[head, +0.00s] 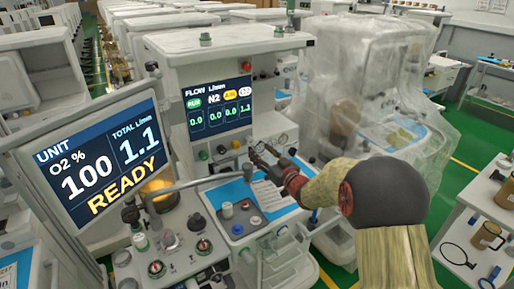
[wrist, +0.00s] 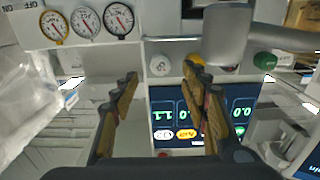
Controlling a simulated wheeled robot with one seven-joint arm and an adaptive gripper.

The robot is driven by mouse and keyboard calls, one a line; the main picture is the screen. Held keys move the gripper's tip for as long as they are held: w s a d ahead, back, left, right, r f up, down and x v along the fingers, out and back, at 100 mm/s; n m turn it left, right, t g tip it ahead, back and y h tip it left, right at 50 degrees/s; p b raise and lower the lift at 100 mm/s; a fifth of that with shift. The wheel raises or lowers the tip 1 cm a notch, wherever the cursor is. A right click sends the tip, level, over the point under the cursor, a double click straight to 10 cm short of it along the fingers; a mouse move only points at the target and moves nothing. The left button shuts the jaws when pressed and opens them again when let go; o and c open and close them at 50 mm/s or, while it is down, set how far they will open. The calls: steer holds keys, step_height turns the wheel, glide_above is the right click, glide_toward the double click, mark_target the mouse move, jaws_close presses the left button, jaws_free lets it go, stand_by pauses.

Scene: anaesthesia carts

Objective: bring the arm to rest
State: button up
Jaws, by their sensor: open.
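My gripper (head: 262,158) is at the front of the anaesthesia cart (head: 232,60), below and right of its flow display (head: 218,104). In the wrist view my gripper (wrist: 160,75) has its two fingers apart, with nothing held between them. Beyond the fingers, that view shows the flow display (wrist: 200,118) upside down, a white knob (wrist: 160,65) and a green knob (wrist: 265,60). My arm reaches in from the lower right of the head view. Whether the fingertips touch the panel cannot be told.
A tilted READY monitor (head: 100,160) stands at left. A blue work surface (head: 275,207) with papers lies below my gripper. A plastic-covered machine (head: 375,80) stands behind my arm. A side table (head: 490,215) with brown jars is at right. Green floor (head: 465,135) shows between.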

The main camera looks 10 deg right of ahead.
steer(key=s+d+r+m+g+h+p, duration=0.1)
steer(key=s+d+r+m+g+h, duration=0.15)
steer(key=s+r, duration=0.4)
steer(key=s+d+r+m+g+h, duration=0.1)
steer(key=s+r+g+h, duration=0.2)
steer(key=s, duration=0.7)
steer(key=s+a+f+g, duration=0.2)
steer(key=s+a+g, duration=0.1)
steer(key=s, duration=1.2)
steer(key=s+a+f+g, duration=0.2)
steer(key=s+g, duration=0.1)
steer(key=s, duration=1.3)
steer(key=shift+a+f+p, duration=0.15)
steer(key=shift+a+p, duration=0.25)
steer(key=shift+w, duration=0.1)
steer(key=shift+c, duration=0.2)
